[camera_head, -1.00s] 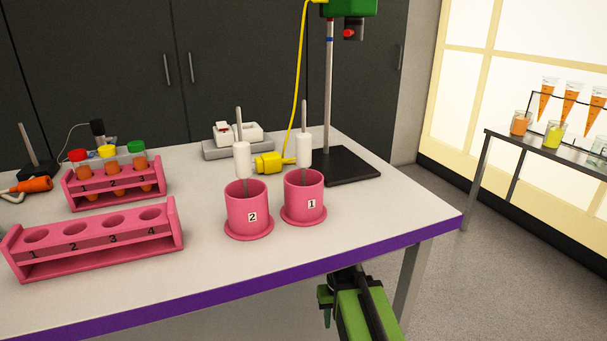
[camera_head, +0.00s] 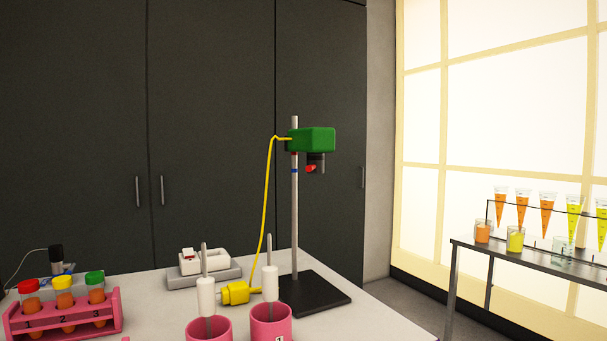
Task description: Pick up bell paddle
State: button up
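Two rods with white grips stand upright in pink cups; either may be the bell paddle, and I cannot tell which. The left rod (camera_head: 206,292) stands in the left pink cup (camera_head: 208,330). The right rod (camera_head: 270,284) stands in the right pink cup (camera_head: 271,322), whose number is cut off by the lower picture edge. The lower ends of both rods are hidden inside the cups. My gripper is not in view.
Behind the cups are a stand (camera_head: 317,296) with a green head (camera_head: 313,140), a yellow plug and cable (camera_head: 236,293), and a white device (camera_head: 205,262). A pink rack (camera_head: 109,320) holds capped tubes at left. A side table (camera_head: 520,257) stands at right.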

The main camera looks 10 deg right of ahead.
aim_at(271, 288)
jog(key=u, duration=4.45)
jog(key=i, duration=0.1)
jog(key=z, duration=2.55)
jog(key=k, duration=0.35)
jog(key=u, duration=0.15)
jog(key=k, duration=2.35)
jog(key=z, duration=1.1)
jog(key=i, duration=1)
